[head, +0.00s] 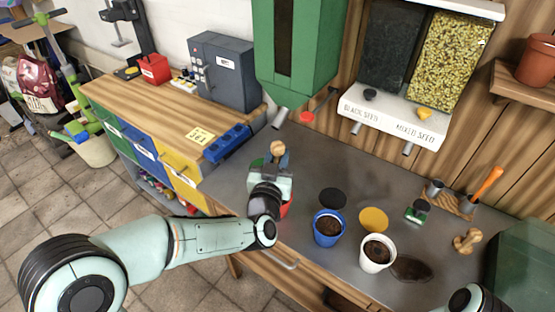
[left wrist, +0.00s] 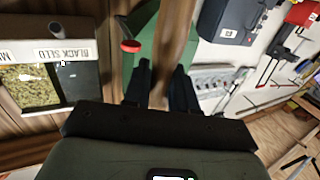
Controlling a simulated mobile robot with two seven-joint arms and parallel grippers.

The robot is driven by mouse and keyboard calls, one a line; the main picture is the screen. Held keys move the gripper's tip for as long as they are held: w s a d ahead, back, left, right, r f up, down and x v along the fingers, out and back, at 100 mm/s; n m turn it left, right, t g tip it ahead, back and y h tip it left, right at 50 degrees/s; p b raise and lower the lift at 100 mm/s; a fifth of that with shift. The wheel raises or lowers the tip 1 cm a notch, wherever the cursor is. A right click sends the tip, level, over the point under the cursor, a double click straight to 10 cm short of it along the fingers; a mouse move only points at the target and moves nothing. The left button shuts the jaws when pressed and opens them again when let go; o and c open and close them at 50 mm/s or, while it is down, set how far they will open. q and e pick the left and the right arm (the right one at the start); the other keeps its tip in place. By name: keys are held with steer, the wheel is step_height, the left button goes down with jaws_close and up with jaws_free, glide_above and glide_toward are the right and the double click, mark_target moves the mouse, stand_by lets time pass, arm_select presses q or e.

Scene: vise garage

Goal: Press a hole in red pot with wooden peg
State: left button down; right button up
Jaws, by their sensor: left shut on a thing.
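My left gripper (head: 272,172) is above the left part of the grey bench. It is shut on the wooden peg (head: 278,149), whose round knob shows above the jaws. In the left wrist view the peg (left wrist: 174,45) stands between the two dark fingers (left wrist: 162,85). The red pot (head: 288,208) is just below and behind my gripper, mostly hidden by it, with only a strip of its side showing. The peg's lower end and the soil in the red pot are hidden, so I cannot tell whether they touch. My right gripper is out of view.
A blue pot (head: 327,229) and a white pot (head: 377,254) with soil stand right of the red pot. Black (head: 332,198) and yellow (head: 373,219) discs lie behind them. A green dispenser (head: 297,50) and seed hoppers (head: 410,115) hang above. A wooden knobbed tool (head: 467,241) is at right.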

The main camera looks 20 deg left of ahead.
mark_target(277, 151)
arm_select(q)
steer(key=shift+r+p, duration=0.4)
steer(key=shift+r, duration=0.5)
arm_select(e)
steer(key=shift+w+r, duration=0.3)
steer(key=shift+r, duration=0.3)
arm_select(q)
steer(key=shift+r, duration=0.1)
steer(key=shift+r+p, duration=0.55)
steer(key=shift+r, duration=0.35)
steer(key=shift+r+p, duration=1.1)
steer(key=shift+r, duration=0.95)
steer(key=shift+w, duration=0.1)
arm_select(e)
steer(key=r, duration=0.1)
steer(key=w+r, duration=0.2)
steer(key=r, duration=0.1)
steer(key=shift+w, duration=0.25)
